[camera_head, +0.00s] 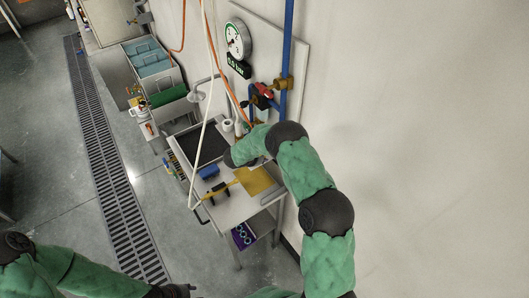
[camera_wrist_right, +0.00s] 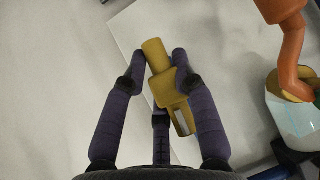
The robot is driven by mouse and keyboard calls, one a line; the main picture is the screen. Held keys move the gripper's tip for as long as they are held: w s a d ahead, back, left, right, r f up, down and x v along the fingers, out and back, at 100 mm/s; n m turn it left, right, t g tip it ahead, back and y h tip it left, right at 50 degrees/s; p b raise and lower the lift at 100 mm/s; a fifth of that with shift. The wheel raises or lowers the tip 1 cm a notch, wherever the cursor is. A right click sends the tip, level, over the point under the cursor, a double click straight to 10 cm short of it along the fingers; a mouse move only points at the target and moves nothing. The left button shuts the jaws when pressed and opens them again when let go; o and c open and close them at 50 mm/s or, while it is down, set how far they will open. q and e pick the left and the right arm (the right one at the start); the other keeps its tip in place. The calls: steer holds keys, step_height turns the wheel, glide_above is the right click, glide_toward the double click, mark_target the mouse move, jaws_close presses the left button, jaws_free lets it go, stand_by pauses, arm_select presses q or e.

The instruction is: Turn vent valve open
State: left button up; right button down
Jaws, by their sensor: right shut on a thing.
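A brass fitting (camera_wrist_right: 166,82) with a stubby round end and a thicker block is between the fingers of my right gripper (camera_wrist_right: 160,60) in the right wrist view. The fingers are shut on it, one on each side, against a pale panel. I take it for the vent valve, but its pipe is not clear. In the head view my right arm reaches over the bench to the wall, and its fingers are hidden. A blue pipe (camera_head: 287,40) there has a brass fitting (camera_head: 284,83) and a red handle (camera_head: 264,90). My left gripper (camera_head: 177,291) is low at the bottom edge, its fingers unclear.
A round gauge (camera_head: 237,40) with a green readout hangs left of the blue pipe. A bench (camera_head: 232,212) with a yellow sheet (camera_head: 256,181) and a blue block (camera_head: 208,171) stands below. Hoses hang nearby. A floor grate (camera_head: 110,175) runs along the left.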

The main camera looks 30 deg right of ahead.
stand_by(0.5)
steer(key=c, duration=1)
jaws_free()
steer(key=shift+o, duration=0.2)
steer(key=v, duration=1.2)
steer(key=shift+w, duration=0.1)
